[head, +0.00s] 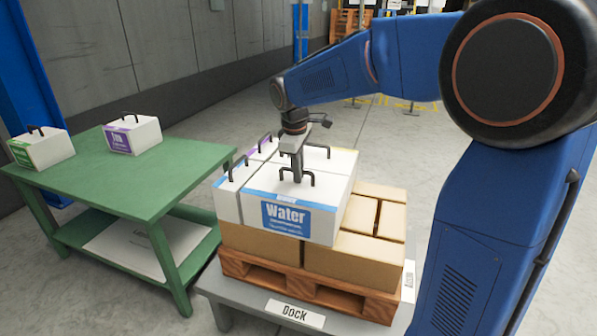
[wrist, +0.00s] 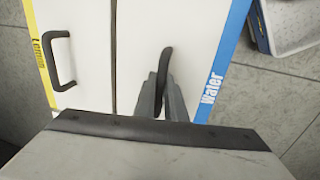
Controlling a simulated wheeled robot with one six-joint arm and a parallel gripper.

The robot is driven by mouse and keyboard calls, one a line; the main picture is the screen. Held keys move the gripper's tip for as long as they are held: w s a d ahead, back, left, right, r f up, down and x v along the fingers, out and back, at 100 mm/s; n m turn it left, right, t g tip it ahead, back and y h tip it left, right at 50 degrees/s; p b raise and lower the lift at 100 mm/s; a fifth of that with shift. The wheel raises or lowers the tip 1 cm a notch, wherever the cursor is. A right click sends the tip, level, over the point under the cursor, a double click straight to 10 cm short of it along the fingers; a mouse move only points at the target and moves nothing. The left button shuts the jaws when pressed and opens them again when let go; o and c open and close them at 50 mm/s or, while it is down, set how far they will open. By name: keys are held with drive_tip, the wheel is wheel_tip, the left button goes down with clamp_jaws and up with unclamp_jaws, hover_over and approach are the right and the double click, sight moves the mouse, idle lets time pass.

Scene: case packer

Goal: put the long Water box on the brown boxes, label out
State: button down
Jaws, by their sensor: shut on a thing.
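The long white Water box (head: 330,188) has a blue edge strip and a blue Water label facing the head camera. It is at the front of the stack, over the brown boxes (head: 350,258); I cannot tell whether it rests on them or hangs just above. My gripper (head: 297,176) is shut on its black handle. In the wrist view my gripper (wrist: 160,98) closes around the handle (wrist: 165,70), and the box's blue strip (wrist: 212,88) is at right. The underside of the Water box is hidden.
A white box with a yellow strip (wrist: 80,60) lies alongside the Water box. Other white boxes (head: 228,200) stand at its left. Bare brown box tops (head: 376,193) show at right. The wooden pallet (head: 310,292) is on the dock. A green table (head: 130,180) holds two white boxes.

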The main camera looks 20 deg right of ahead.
drive_tip(key=shift+f, duration=0.15)
drive_tip(key=c, duration=1.7)
unclamp_jaws()
drive_tip(key=shift+c, duration=0.2)
